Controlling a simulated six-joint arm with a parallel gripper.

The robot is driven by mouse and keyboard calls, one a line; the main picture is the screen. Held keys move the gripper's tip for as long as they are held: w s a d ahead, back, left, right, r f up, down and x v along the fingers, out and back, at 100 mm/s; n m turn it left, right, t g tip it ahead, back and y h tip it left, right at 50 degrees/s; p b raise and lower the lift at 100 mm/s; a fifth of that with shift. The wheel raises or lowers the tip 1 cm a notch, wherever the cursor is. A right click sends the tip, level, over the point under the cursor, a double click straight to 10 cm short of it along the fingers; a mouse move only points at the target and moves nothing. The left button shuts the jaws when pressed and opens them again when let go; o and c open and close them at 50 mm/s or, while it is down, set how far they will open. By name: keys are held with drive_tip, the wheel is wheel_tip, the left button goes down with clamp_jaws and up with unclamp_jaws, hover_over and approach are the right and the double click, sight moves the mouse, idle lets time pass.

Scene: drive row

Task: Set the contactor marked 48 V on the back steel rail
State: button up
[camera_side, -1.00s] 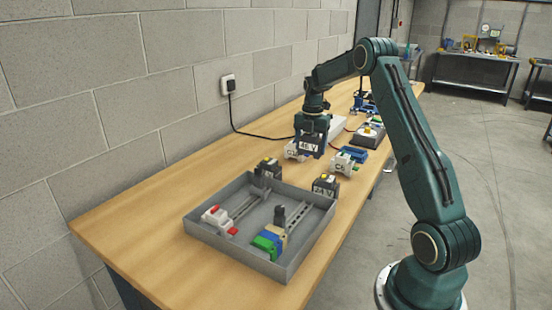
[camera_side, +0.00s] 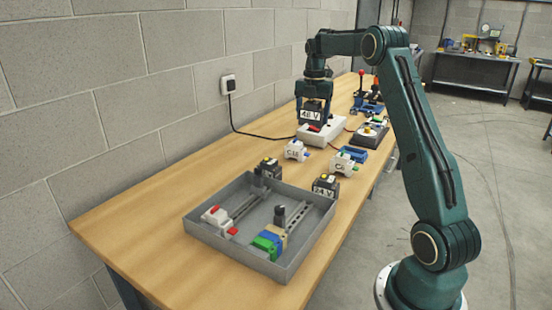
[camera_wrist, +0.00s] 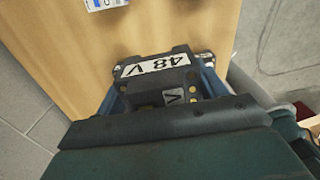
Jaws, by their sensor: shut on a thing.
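My gripper (camera_side: 313,106) is shut on the dark contactor marked 48 V (camera_side: 311,115). It holds the contactor away from the tray, in front of or above a white power strip; the gap is hard to tell. In the wrist view the contactor (camera_wrist: 155,72) sits between the jaws with its 48 V label showing. The grey tray (camera_side: 237,253) holds two slotted steel rails. The rail nearer the wall (camera_side: 243,208) has a white and red block at its near end. The other rail (camera_side: 299,216) has green, blue and beige blocks at its near end.
Beyond the tray stand a dark contactor with a yellow top (camera_side: 270,168), one marked 24 V (camera_side: 325,186), and white breakers marked C16 (camera_side: 296,150) and C6 (camera_side: 342,162). The white power strip (camera_side: 335,128) lies farther back. The wood table at left is clear.

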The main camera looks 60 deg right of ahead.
sight(313, 102)
drive_tip(key=shift+r, duration=0.1)
idle(0.3)
drive_tip(key=shift+r, duration=0.55)
wheel_tip(313, 102, up, 4)
drive_tip(key=shift+f, duration=0.15)
drive_tip(key=w+a+m, duration=0.1)
drive_tip(key=w+a, duration=0.3)
drive_tip(key=a, duration=1.1)
drive_tip(key=w+a, duration=0.4)
drive_tip(key=a, duration=1.2)
wheel_tip(313, 102, down, 17)
drive_tip(key=shift+s, duration=0.25)
drive_tip(key=shift+f, duration=2.8)
